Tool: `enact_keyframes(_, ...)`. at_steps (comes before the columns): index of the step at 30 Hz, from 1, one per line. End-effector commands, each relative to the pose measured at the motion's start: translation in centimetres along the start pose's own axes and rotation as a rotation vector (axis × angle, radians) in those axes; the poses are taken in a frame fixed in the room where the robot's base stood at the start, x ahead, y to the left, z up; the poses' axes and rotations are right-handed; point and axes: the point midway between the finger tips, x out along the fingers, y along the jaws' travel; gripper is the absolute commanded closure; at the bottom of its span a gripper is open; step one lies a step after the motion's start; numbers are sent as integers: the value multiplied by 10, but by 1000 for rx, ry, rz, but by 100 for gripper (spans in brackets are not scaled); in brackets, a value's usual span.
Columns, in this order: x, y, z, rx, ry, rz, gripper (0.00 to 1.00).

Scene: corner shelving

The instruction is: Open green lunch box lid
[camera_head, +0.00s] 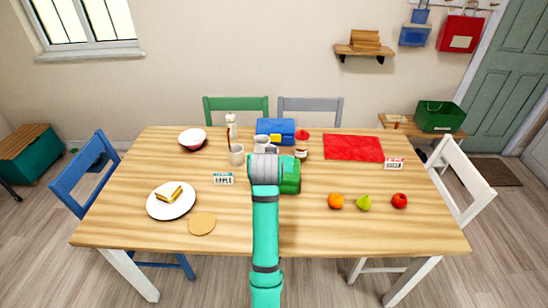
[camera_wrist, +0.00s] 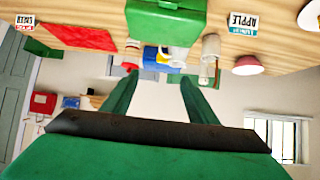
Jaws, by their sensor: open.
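The green lunch box (camera_head: 290,176) stands on the table near its middle, partly hidden behind my arm in the head view. In the wrist view, which is upside down, the lunch box (camera_wrist: 165,22) shows at the top centre, and its lid looks closed. My gripper (camera_wrist: 158,82) is open and empty, with its two green fingers apart. The fingers are clear of the box in the picture; their exact distance from it is hard to judge. In the head view my wrist overlaps the box and hides the fingers.
A blue box (camera_head: 275,127), a red-capped jar (camera_head: 301,144) and a mug (camera_head: 237,155) stand behind the lunch box. An APPLE label (camera_head: 223,178) is left. An orange (camera_head: 336,201), pear (camera_head: 364,203) and apple (camera_head: 399,201) lie right. The front table middle is mostly clear.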

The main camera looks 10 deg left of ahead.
Motion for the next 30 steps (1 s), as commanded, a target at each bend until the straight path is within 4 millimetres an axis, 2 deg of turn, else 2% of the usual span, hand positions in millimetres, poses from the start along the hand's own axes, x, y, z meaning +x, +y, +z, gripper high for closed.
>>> enact_keyframes(3, -22, 0, -1, 0, 3, 0, 47)
enact_keyframes(10, -46, 0, 0, -1, 1, 0, 47)
enact_keyframes(26, -50, 0, 0, 0, 1, 0, 47)
enact_keyframes(30, -45, 3, 11, -1, 1, 2, 47)
